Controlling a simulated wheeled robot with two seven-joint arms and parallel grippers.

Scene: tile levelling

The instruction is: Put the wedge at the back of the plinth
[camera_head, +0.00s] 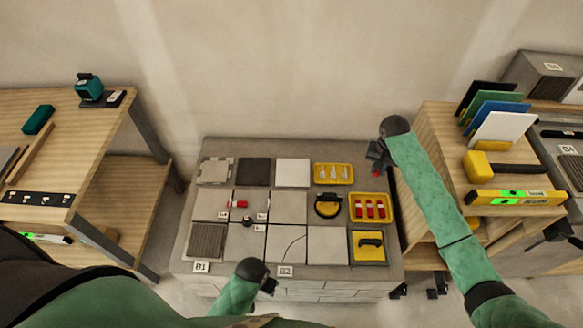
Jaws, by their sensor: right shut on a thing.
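The grey plinth (220,146) stands in the middle, with tiles and trays laid in rows on its top. My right gripper (377,166) is over its back right corner, behind the yellow tray (354,219) of red wedges. It is shut on a small red wedge (376,174), which is mostly hidden; I cannot tell whether the wedge touches the plinth top. Another red wedge-like piece (238,204) lies on the tiles at the left. My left gripper (270,286) is low at the plinth's front edge, small and dark; its jaws are unclear.
Wooden benches stand at left (105,135) and right (437,130). The wall is close behind.

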